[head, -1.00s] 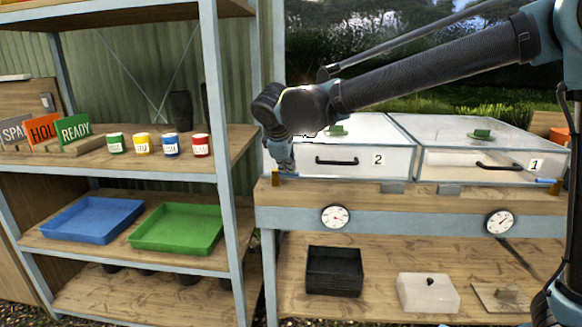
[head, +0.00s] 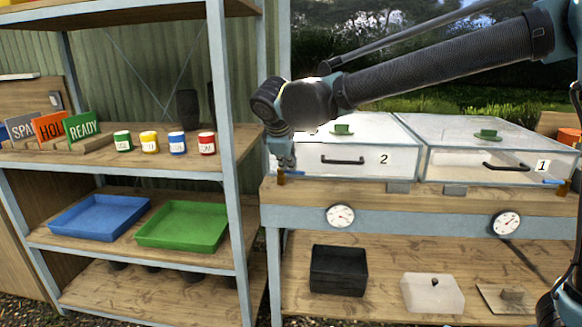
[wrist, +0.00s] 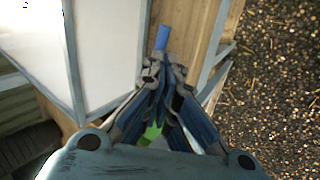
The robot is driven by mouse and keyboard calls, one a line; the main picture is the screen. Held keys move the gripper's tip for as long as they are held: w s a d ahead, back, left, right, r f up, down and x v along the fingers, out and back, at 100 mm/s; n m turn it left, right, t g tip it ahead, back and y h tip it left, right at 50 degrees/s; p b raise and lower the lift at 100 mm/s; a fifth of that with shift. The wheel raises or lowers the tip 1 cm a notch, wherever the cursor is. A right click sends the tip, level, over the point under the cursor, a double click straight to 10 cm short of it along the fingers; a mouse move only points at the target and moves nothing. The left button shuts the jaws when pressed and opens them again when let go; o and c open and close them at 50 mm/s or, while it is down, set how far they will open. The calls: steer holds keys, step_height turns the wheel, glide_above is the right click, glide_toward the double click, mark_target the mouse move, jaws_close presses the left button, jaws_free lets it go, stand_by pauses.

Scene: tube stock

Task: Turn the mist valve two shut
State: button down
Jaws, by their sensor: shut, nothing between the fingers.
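Mist valve two sits at the left end of the wooden bench, by the cold frame marked 2. Its brass body (head: 281,178) shows just below my gripper (head: 286,165) in the head view. Its blue lever (wrist: 162,38) shows in the wrist view, just beyond my fingertips and pointing away along the bench edge. My gripper (wrist: 163,75) is shut and empty, pointing down close to the valve. I cannot tell whether the fingers touch the lever. A bit of green (wrist: 152,132) shows between the finger links.
Cold frame 2 (head: 365,162) and cold frame 1 (head: 470,165) stand on the bench (head: 420,198). Dial gauges (head: 340,217) are on its front. A shelf post (head: 232,190) stands close left of my gripper. Gravel (wrist: 270,90) lies beyond the bench edge.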

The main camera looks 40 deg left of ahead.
steer(key=v, duration=1.2)
glide_toward(292, 173)
steer(key=x, duration=0.6)
steer(key=shift+w+a+f, duration=0.1)
steer(key=shift+w+a, duration=0.05)
steer(key=shift+w, duration=0.25)
steer(key=shift+s+a, duration=0.1)
steer(key=shift+f, duration=0.1)
